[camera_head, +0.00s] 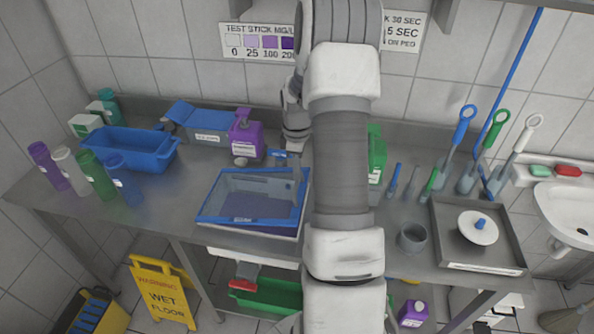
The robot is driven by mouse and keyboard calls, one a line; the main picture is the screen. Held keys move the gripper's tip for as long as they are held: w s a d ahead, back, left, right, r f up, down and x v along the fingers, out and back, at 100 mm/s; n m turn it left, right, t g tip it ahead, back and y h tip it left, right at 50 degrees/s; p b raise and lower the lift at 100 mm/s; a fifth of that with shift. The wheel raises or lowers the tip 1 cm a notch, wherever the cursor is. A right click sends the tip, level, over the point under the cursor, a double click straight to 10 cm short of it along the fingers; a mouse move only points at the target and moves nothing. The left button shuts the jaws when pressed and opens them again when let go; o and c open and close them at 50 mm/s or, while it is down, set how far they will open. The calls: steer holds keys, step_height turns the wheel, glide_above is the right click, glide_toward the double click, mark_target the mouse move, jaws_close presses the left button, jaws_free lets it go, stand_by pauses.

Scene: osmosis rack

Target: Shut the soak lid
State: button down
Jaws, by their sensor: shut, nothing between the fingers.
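The soak tub (250,233) is a pale bin on the steel bench at the centre, with dark purple liquid in it. Its soak lid (245,219) has a blue frame and a see-through panel. The blue frame lies along the tub's outline, but I cannot tell whether the lid is fully down. My gripper (284,157) is just behind the tub's back edge, right of the purple jug. Its fingers are small here and look shut and empty. I cannot tell whether they touch the lid. My arm hides the area right of the tub.
A purple jug (246,136) and a grey box with a blue lid (208,136) stand behind the tub. A blue basin (125,150) and several bottles are at left. A green jug (376,155), a grey cup (412,238) and a tray (484,266) are at right.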

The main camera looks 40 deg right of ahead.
steer(key=shift+f, duration=0.5)
